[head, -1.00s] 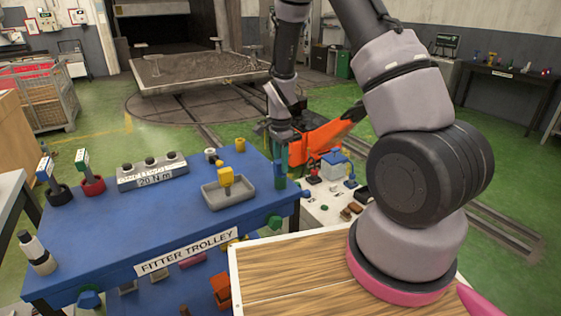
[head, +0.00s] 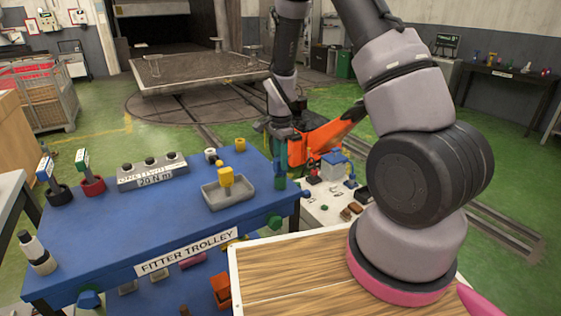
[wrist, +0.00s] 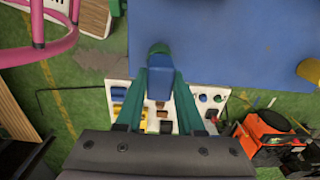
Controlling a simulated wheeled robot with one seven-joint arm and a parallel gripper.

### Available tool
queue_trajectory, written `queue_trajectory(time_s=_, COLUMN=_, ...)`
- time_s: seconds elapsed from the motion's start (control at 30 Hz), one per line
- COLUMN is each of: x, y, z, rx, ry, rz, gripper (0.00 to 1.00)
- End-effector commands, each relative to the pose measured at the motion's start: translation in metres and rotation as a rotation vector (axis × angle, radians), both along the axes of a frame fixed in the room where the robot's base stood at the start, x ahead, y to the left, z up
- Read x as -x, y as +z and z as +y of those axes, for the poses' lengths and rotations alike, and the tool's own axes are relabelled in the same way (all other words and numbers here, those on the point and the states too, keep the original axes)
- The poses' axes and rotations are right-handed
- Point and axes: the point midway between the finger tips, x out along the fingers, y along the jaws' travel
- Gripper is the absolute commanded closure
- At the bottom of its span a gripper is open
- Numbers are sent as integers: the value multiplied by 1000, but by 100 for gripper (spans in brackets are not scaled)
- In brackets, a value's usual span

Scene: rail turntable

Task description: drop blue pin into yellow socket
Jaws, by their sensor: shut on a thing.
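My gripper (head: 280,168) has dark green fingers and is shut on the blue pin (head: 280,183), by the right edge of the blue trolley top (head: 180,215). In the wrist view the blue pin (wrist: 159,84) sits between the fingertips, over the trolley's edge area. The pin's lower end is hard to make out. A yellow ring-like piece, likely the yellow socket (head: 240,144), stands at the trolley's far edge, left of my gripper and apart from it. A yellow piece also shows at the right edge of the wrist view (wrist: 311,70).
A grey tray (head: 208,198) with a yellow part (head: 226,178) lies left of my gripper. A grey three-knob block (head: 152,172), red socket (head: 92,185) and black socket (head: 58,193) stand farther left. A white table (head: 325,210) with small parts and an orange machine (head: 325,135) are beside the trolley.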

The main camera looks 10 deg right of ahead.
Motion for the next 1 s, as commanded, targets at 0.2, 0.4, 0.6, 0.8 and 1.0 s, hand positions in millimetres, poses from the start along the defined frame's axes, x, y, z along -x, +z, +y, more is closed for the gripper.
queue_trajectory(time_s=0.2, x=0, y=3, z=0, rx=0, ry=0, rz=0, gripper=100)
queue_trajectory(time_s=0.4, x=0, y=3, z=0, rx=0, ry=0, rz=0, gripper=100)
queue_trajectory(time_s=0.6, x=0, y=8, z=0, rx=0, ry=0, rz=-1, gripper=100)
queue_trajectory(time_s=0.8, x=0, y=17, z=0, rx=0, ry=-1, rz=-1, gripper=100)
queue_trajectory(time_s=1.0, x=0, y=26, z=0, rx=0, ry=0, rz=-1, gripper=100)
